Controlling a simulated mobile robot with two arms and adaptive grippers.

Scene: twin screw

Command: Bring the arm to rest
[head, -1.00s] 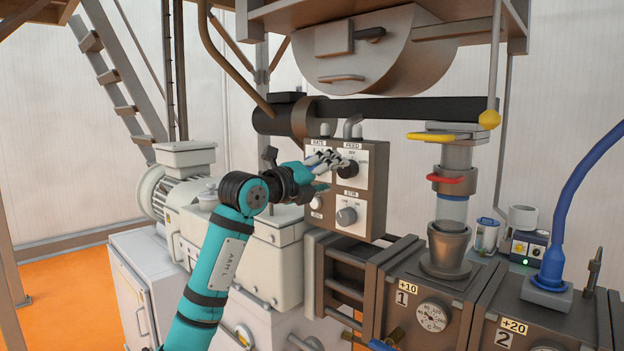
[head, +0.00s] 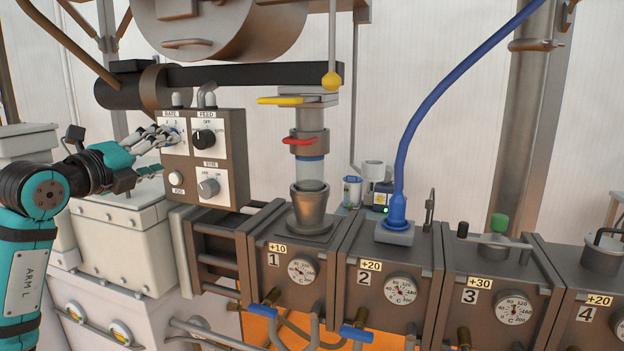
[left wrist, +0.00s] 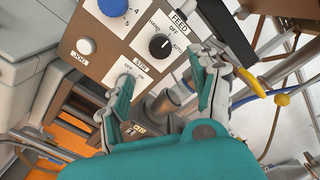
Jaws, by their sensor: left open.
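My left gripper (head: 165,137) is open and empty in front of the upper left of the control panel (head: 238,160). Its fingers cover much of the RATE dial in the head view; in the left wrist view the blue RATE knob (left wrist: 112,6) shows at the top edge. The black FEED knob (head: 204,139) is just right of the fingertips and also shows in the left wrist view (left wrist: 159,46). The fingers (left wrist: 166,82) are spread apart there with nothing between them. I cannot tell whether a fingertip touches the panel. My right gripper is not in view.
The grey STIR knob (head: 208,187) and white JOG button (head: 176,177) sit low on the panel. A yellow lever (head: 281,101) and red lever (head: 300,142) are to the right. Barrel blocks with dials (head: 302,271) run rightward. A blue hose (head: 425,95) rises behind.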

